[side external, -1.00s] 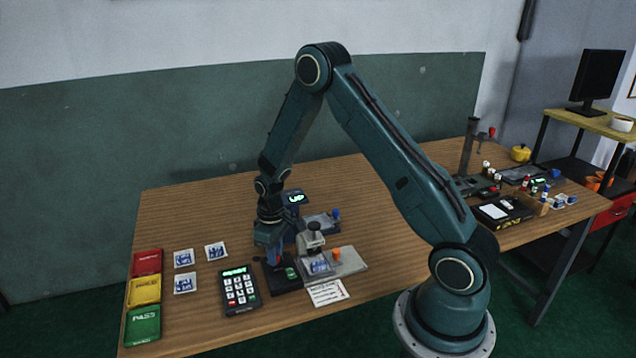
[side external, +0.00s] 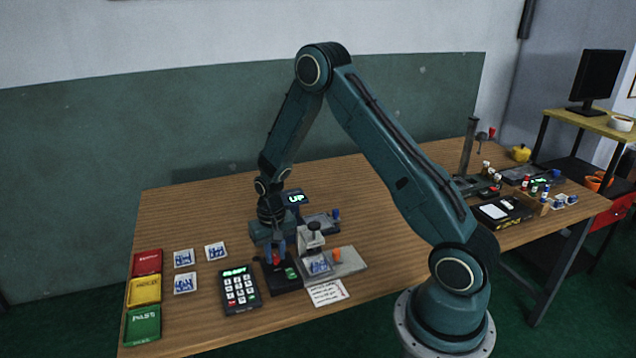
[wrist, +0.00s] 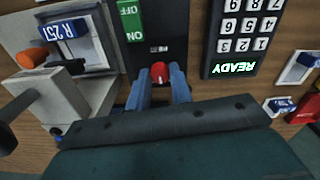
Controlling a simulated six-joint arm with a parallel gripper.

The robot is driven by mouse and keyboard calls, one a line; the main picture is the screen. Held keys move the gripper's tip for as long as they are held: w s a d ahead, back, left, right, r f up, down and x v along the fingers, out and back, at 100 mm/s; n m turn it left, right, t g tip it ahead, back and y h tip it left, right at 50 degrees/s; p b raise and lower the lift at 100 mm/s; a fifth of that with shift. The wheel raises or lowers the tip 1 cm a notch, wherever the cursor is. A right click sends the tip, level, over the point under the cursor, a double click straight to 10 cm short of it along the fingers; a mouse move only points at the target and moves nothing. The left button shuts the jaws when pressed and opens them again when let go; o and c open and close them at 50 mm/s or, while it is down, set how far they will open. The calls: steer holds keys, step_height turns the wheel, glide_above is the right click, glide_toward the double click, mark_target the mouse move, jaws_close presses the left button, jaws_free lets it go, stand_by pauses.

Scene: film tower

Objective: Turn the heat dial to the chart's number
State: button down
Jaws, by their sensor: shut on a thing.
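The heat dial is a red knob (wrist: 160,72) on a black base (wrist: 165,22), which carries a green ON/OFF switch (wrist: 131,20). My gripper (wrist: 162,76) has its blue fingers on both sides of the knob and is shut on it. In the side view my gripper (side external: 276,258) points down at the black base (side external: 286,285), and a bit of red shows between the fingers. The dial's numbers cannot be made out. A white card with small writing (side external: 326,292) lies in front of the base; its text is unreadable, and I cannot tell whether it is the chart.
A keypad reading READY (wrist: 235,67) stands beside the base. On the other side is a grey press (wrist: 50,105) with an orange knob (wrist: 31,54) and a blue-labelled piece, R 257 (wrist: 65,29). Red, yellow and green trays (side external: 143,290) line the table's left end.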

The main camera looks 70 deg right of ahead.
mark_target(275, 256)
stand_by(0.3)
steer(key=c, duration=1.3)
jaws_free()
steer(key=shift+o, duration=0.2)
steer(key=shift+r, duration=0.1)
step_height(275, 256, up, 14)
